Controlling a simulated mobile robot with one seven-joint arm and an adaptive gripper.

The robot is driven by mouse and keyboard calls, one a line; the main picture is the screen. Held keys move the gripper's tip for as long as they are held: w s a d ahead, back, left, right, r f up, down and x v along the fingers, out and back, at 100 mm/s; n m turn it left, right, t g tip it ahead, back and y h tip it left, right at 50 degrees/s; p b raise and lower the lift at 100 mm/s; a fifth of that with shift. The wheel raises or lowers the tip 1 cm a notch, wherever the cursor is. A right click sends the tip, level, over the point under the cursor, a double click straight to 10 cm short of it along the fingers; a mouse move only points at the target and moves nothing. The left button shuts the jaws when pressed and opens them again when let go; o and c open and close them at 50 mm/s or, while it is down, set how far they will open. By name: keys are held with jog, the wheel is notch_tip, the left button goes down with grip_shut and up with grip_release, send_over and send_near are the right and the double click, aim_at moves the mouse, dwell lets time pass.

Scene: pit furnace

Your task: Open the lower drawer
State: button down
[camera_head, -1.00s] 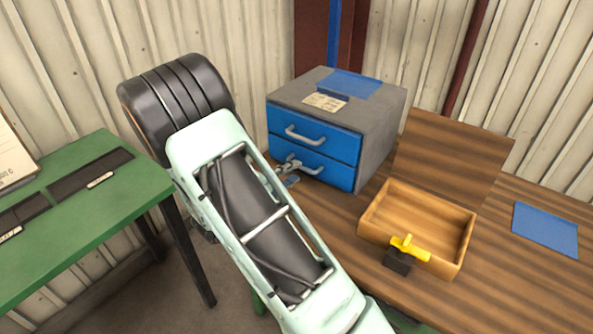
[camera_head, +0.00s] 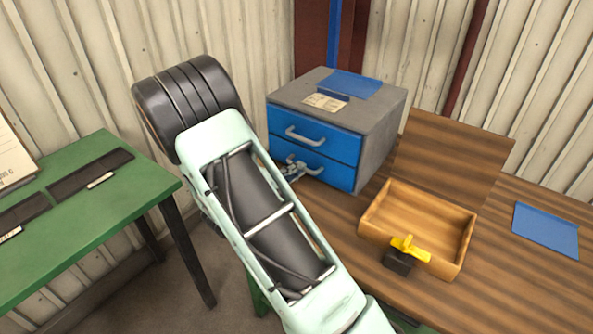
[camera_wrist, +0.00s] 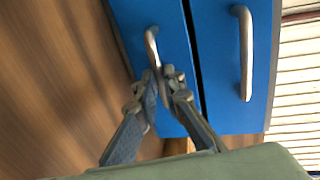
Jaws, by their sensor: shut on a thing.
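A grey cabinet (camera_head: 385,125) with two blue drawers stands on the wooden bench. The lower drawer (camera_head: 338,176) looks closed, flush with the upper drawer (camera_head: 338,145). In the wrist view the cabinet is turned sideways, with the lower drawer (camera_wrist: 178,108) on the left and the upper drawer (camera_wrist: 222,60) on the right. My gripper (camera_wrist: 163,78) is shut on the lower drawer's silver handle (camera_wrist: 151,42), near one end of it. In the head view my gripper (camera_head: 294,169) is small and partly hidden behind my arm.
An open wooden box (camera_head: 415,205) stands right of the cabinet, with a yellow-handled black object (camera_head: 400,258) at its front. A blue sheet (camera_head: 546,229) lies farther right. A green table (camera_head: 90,205) stands left. The floor between shows free room.

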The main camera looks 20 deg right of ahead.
jog(key=f+p+v, duration=0.2)
jog(key=v, duration=0.7)
jog(key=f+p+v, duration=0.2)
jog(key=p+v, duration=0.1)
jog(key=v, duration=0.6)
jog(key=shift+s+a, duration=0.3)
jog(key=shift+s, duration=0.05)
jog(key=c, duration=2)
grip_release()
jog(key=shift+c, duration=0.2)
jog(key=v, duration=1.2)
jog(key=shift+d, duration=0.1)
